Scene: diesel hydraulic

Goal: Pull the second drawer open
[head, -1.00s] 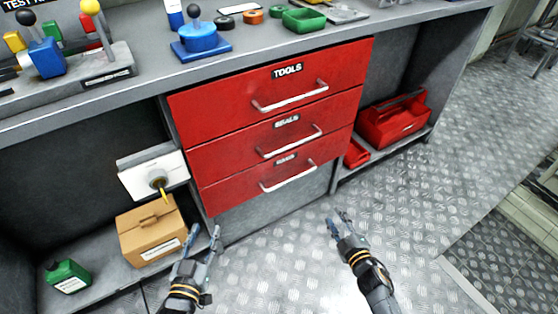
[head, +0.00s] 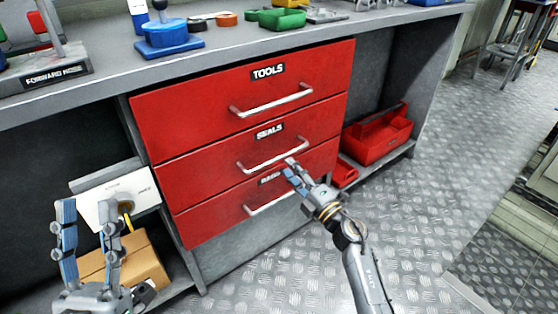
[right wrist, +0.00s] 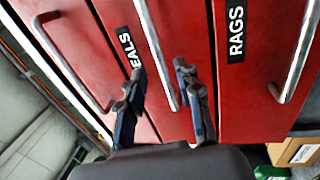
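The second drawer (head: 210,174), labelled SEALS, is red and sits shut in the middle of a stack of three. Its silver bar handle (head: 262,160) also shows in the right wrist view (right wrist: 155,50). My right gripper (head: 290,168) is open near the right end of this handle. In the right wrist view my right gripper (right wrist: 158,75) has its fingers apart, with the handle's end appearing between them; contact cannot be told. My left gripper (head: 86,207) is open and empty at the lower left, in front of the lower shelf.
The TOOLS drawer (head: 200,105) above and the RAGS drawer (head: 200,222) below are shut. A red toolbox (head: 378,138) stands right of the drawers. A cardboard box (head: 145,262) and a white box (head: 140,190) are at left.

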